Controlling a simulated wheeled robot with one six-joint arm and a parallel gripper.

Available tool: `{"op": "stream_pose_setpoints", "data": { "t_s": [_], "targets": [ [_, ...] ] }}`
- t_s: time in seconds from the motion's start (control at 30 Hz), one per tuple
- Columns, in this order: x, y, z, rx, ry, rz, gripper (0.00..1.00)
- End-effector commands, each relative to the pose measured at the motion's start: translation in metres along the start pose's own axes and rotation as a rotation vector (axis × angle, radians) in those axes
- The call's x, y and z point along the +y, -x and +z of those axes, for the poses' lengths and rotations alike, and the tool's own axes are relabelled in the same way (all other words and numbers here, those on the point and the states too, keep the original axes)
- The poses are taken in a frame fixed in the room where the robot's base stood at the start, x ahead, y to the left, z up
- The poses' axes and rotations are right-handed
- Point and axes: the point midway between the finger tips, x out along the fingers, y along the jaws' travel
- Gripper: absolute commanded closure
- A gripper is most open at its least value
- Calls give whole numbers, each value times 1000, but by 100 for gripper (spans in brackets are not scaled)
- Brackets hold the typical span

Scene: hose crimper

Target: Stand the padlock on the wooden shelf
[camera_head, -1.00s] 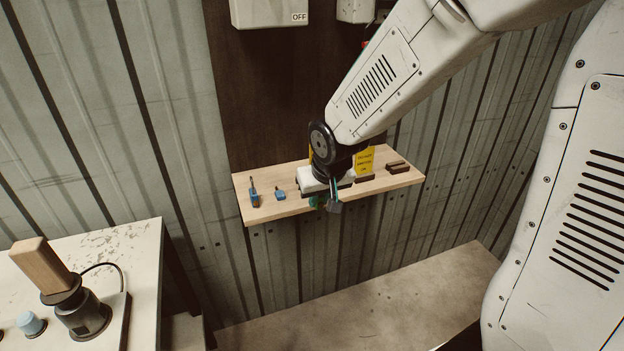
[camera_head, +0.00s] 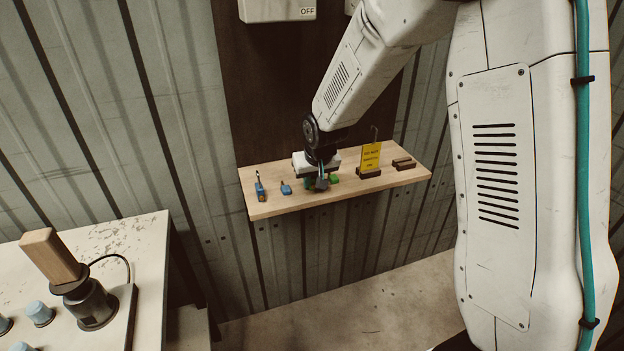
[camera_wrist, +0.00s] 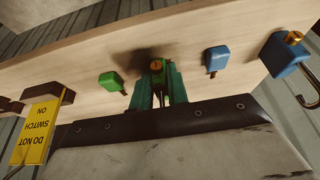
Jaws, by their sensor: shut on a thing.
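My gripper (camera_head: 321,182) is over the middle of the wooden shelf (camera_head: 215,207), left of the yellow tag. A blue padlock (camera_head: 261,190) stands at the shelf's left end, also in the wrist view (camera_wrist: 284,54).
A small blue piece (camera_head: 286,188) and a small green piece (camera_head: 335,179) lie either side of my gripper. A yellow "do not switch on" tag (camera_head: 371,157) and a dark brown block (camera_head: 403,163) are further right. Bare wood lies between these things.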

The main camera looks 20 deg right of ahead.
Motion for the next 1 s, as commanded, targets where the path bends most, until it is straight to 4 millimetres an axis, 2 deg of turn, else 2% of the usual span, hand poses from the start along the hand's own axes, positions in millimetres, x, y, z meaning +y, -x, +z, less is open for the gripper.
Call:
{"op": "stream_pose_setpoints", "data": {
  "t_s": [0.27,0.3,0.37,0.73,0.87,1.0],
  "targets": [
    [0,-2,1,1,1,0,100],
    [0,-2,1,1,1,0,78],
    [0,-2,1,1,1,0,62],
    [0,3,-1,2,1,0,62],
    [0,22,-2,6,1,0,62],
    [0,53,-2,7,2,0,62]
  ]
}}
